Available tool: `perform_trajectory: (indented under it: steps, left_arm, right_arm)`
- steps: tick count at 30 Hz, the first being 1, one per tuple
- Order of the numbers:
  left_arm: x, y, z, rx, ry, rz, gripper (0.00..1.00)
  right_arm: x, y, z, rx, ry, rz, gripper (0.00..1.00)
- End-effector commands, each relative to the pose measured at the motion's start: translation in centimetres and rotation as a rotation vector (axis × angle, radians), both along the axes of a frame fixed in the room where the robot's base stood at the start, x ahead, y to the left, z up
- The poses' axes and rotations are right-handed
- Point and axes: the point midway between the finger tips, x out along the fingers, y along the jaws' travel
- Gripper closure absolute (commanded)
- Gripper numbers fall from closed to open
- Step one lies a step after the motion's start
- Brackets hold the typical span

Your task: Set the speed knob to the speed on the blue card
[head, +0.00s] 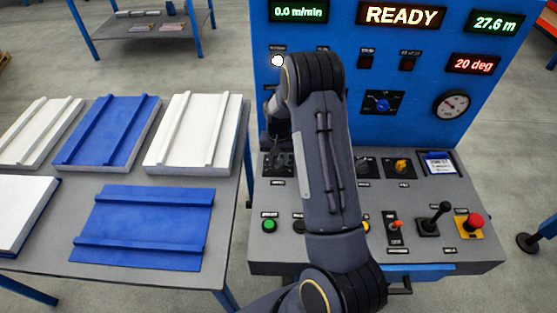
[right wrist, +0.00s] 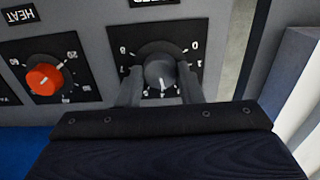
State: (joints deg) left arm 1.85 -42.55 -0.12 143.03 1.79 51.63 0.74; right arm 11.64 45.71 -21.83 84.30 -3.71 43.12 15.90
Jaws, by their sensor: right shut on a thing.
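The speed knob (right wrist: 160,72) is a dark grey round knob on a black dial plate in the right wrist view, which sees it upside down. My right gripper (right wrist: 159,84) is shut on it, one finger on each side. The knob's white mark points toward the bottom of that view. Numbers such as 0, 1, 7 and 8 show; others are hidden. In the head view, the dial plate (head: 279,165) shows partly behind my right arm. The blue card (head: 438,163) lies at the console's right; its writing is too small to read. My left gripper is out of view.
A red heat knob (right wrist: 44,79) sits beside the speed dial. The console front has a green button (head: 269,226), levers and a red emergency button (head: 475,221). The display (head: 401,15) reads READY; another (head: 298,10) reads 0.0 m/min. A table with panels (head: 145,225) stands left.

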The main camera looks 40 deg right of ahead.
Motion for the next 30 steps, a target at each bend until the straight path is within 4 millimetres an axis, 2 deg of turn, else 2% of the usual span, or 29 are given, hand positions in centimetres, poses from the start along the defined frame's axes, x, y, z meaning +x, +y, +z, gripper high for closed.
perform_trajectory:
  steps: [1, 12, 21, 30]
  left_arm:
    - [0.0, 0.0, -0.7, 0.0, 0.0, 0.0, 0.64]
    - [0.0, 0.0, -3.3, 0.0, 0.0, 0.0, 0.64]
    - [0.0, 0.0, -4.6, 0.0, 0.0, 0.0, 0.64]
    - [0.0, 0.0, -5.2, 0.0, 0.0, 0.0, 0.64]
  right_arm:
    - [0.0, 0.0, -0.3, 0.001, -0.002, 0.033, 0.9]
    - [0.0, 0.0, -0.3, 0.0, -0.002, 0.375, 0.9]
    - [0.0, 0.0, -0.2, 0.0, 0.0, 0.639, 0.9]
    - [0.0, 0.0, -0.1, 0.001, 0.0, 0.82, 0.9]
